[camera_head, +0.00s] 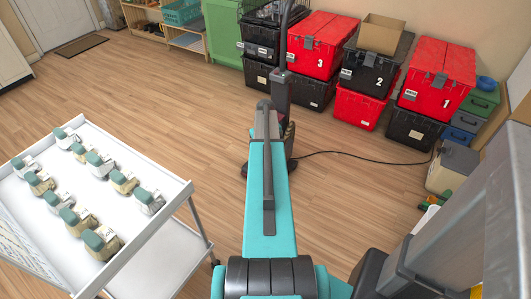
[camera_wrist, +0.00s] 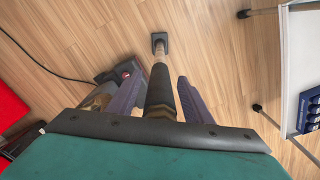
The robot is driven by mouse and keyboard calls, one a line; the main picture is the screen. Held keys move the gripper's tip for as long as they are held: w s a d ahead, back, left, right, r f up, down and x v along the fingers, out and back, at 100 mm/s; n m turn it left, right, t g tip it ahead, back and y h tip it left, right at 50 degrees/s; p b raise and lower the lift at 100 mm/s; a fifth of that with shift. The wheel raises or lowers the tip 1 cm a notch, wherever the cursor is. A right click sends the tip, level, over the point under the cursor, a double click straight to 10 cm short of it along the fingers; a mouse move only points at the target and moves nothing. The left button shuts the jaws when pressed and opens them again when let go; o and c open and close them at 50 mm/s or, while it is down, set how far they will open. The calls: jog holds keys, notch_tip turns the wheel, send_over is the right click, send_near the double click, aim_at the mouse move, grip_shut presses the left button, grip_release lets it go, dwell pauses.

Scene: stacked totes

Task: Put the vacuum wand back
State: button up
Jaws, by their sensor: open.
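The upright vacuum cleaner (camera_head: 281,95) stands on the floor beyond my arm in the head view, its lower part partly covered by the arm. In the wrist view its dark base with a red spot (camera_wrist: 125,70) shows behind the left finger. My gripper (camera_wrist: 160,82) is open, pointing down. A long dark tube, which looks like the vacuum wand (camera_wrist: 160,90), runs between the two spread fingers to a small dark foot near the floor. I see no clear finger contact with it. In the head view my own arm hides the fingertips.
A white cart (camera_head: 150,255) with several teal-topped items stands at left. Stacked red and black totes (camera_head: 317,50), some numbered, line the back wall. A thin black cord (camera_head: 365,155) runs right across the floor from the vacuum. Wood floor between cart and totes is open.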

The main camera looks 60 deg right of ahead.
jog(key=shift+r, duration=6)
jog(key=shift+s, duration=0.1)
